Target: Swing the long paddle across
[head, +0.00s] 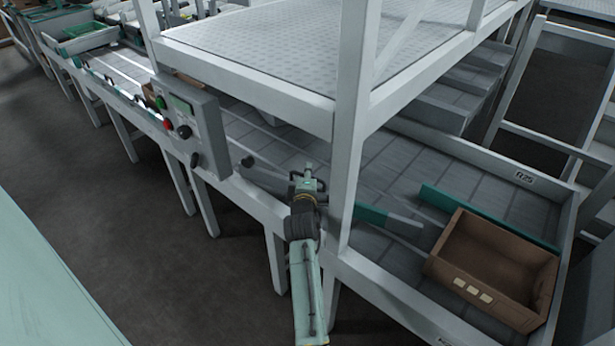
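A long, low teal bar (490,217) stands on edge on the roller bed at the right, slanting behind a brown crate. A second, shorter teal and grey bar (382,216) lies low over the bed just right of the white post. I cannot tell for sure which of the two is the long paddle. My gripper (308,178) is over the near edge of the conveyor, left of the post and apart from the long teal bar. The fingers are too small to read, and any contact is hidden.
The empty-looking brown crate (495,262) sits on the bed's right end. A control box (192,130) with buttons is at the left. Open floor (130,220) lies at front left.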

